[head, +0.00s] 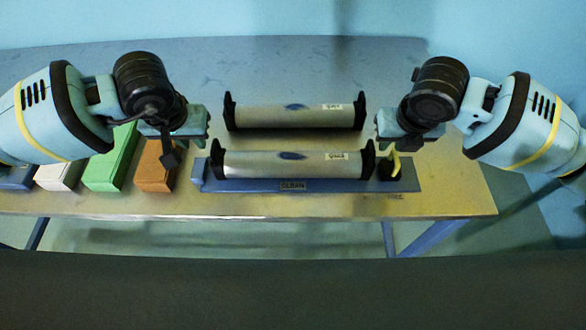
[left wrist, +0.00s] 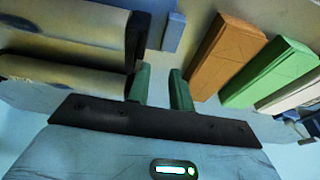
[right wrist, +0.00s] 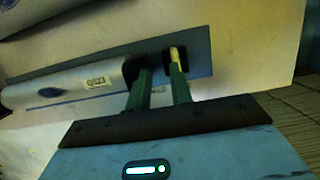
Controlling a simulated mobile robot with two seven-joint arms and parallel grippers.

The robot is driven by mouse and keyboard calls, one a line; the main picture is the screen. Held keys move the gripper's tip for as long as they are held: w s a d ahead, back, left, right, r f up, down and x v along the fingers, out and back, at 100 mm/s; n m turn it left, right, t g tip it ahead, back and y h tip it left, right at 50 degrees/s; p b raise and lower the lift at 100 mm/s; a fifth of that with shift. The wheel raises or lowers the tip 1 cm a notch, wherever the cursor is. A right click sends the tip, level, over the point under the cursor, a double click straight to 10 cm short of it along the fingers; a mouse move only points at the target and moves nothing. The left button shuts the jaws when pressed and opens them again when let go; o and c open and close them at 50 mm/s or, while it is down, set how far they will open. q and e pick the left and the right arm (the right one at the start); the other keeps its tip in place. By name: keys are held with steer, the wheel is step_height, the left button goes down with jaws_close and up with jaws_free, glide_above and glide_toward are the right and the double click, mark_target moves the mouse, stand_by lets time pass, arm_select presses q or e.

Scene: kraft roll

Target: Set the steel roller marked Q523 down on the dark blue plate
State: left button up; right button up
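A steel roller (head: 285,165) with black ends lies along the dark blue plate (head: 350,187); its blurred label, also in the right wrist view (right wrist: 95,82), looks like Q523. A second steel roller (head: 290,117) lies behind it on the table, also between black ends; its label is too blurred to read. My left gripper (left wrist: 161,88) is open and empty, beyond the rollers' left ends. My right gripper (right wrist: 160,88) is open, near the front roller's right black end, with nothing clearly between its fingers. Neither gripper visibly grips a roller.
A yellow piece (head: 391,165) with a dark base stands at the plate's right end, close to my right fingers. Orange (head: 156,166), green (head: 110,160), white (head: 61,176) and blue (head: 17,178) blocks stand at the left. The table behind the rollers is clear.

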arm_select(q)
steer(key=v, duration=1.1)
arm_select(e)
steer(key=v, duration=1.2)
arm_select(q)
steer(key=shift+s+d, duration=0.1)
